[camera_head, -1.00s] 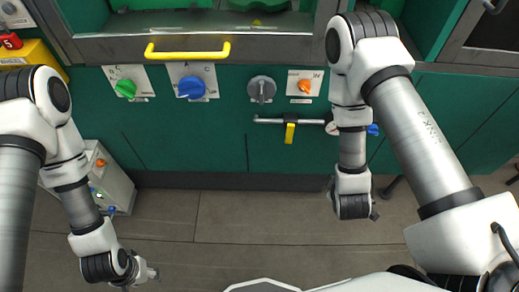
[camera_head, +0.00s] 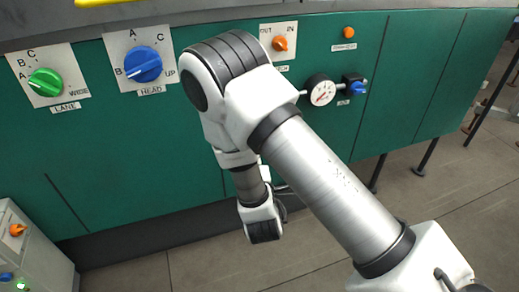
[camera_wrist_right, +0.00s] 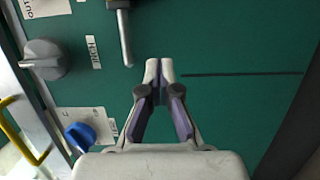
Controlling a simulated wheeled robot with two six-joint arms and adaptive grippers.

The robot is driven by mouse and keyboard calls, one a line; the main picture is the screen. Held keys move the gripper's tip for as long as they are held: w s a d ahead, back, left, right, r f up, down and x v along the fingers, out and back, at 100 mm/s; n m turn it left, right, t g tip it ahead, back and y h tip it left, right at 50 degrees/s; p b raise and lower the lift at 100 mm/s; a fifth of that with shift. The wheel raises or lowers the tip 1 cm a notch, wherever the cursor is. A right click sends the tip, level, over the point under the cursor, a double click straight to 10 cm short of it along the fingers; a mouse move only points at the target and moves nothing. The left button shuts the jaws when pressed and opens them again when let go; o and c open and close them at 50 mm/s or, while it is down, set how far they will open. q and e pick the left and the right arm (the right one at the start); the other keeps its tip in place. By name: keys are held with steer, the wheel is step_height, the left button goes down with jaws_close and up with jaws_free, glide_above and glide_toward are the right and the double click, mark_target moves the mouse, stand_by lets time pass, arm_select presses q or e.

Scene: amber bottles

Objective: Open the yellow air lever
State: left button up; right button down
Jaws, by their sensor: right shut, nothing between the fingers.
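The yellow air lever is hidden behind my right arm in the head view. My right gripper (camera_wrist_right: 160,66) is shut and empty in front of the green panel. In that view its tips are to the right of the pipe's free end, apart from it in the picture. My left gripper is out of view.
A gauge (camera_head: 321,92) and blue valve (camera_head: 358,88) are right of my arm. A green knob (camera_head: 46,82), blue knob (camera_head: 143,64) and orange knob (camera_head: 280,43) are on the panel. A grey knob (camera_wrist_right: 45,58) is beside the pipe. A white box (camera_head: 32,250) stands low left.

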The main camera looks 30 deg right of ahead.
steer(key=w+d+b, duration=0.2)
steer(key=w+d, duration=0.6)
steer(key=shift+d, duration=0.2)
stand_by(0.4)
